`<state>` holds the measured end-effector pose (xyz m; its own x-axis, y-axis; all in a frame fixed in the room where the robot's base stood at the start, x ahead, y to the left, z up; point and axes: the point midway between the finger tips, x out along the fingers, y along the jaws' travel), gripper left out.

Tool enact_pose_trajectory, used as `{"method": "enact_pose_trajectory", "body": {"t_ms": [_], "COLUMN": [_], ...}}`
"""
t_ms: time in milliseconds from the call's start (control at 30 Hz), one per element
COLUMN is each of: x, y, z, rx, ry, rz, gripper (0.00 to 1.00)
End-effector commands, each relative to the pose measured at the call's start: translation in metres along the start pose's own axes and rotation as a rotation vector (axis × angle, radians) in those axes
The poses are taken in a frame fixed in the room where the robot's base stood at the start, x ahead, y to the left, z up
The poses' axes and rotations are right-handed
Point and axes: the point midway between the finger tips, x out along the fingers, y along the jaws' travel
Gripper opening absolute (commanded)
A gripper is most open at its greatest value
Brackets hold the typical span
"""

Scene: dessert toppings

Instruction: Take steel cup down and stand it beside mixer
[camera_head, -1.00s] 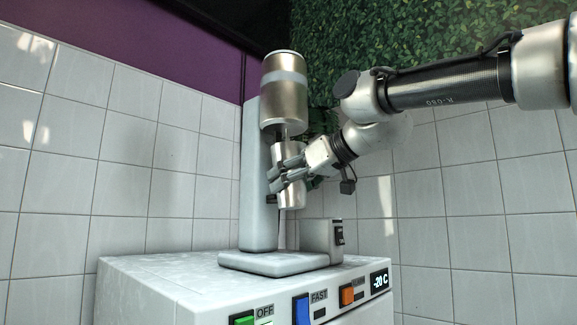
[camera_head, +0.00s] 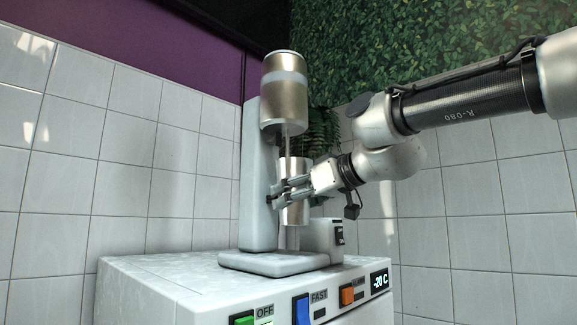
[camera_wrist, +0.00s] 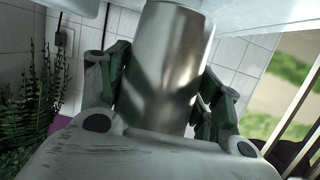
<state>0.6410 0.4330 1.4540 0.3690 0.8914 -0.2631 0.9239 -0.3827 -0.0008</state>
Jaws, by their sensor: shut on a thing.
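The steel cup (camera_head: 294,212) is upright under the mixer head, above the mixer's base. Part of the mixer's thin spindle shows between the head and the cup's rim. My gripper (camera_head: 284,191) is shut on the cup from the right, its fingers around the cup's side. The wrist view shows the shiny cup wall (camera_wrist: 172,65) between both fingers. The mixer (camera_head: 258,185) has a pale upright column, a steel motor head and a flat base. The cup's inside is hidden.
The mixer stands on a white cabinet (camera_head: 150,275) with coloured switches and a temperature display. A small switch box (camera_head: 322,236) on the mixer base is close below the cup. The cabinet top left of the mixer is clear. A plant (camera_head: 323,135) stands behind.

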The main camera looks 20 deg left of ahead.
Motion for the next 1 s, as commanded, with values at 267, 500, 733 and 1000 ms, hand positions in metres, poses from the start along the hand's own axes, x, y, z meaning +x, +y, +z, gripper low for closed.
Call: {"method": "enact_pose_trajectory", "body": {"t_ms": [267, 500, 733, 1000], "x": [0.001, 0.004, 0.007, 0.009], "y": [0.000, 0.000, 0.000, 0.000], "z": [0.007, 0.022, 0.037, 0.050], "rx": [0.000, 0.001, 0.000, 0.000], "ry": [0.001, 0.001, 0.001, 0.002], "rz": [-0.001, 0.000, -0.001, 0.000], "gripper": [0.26, 0.26, 0.26, 0.26]}}
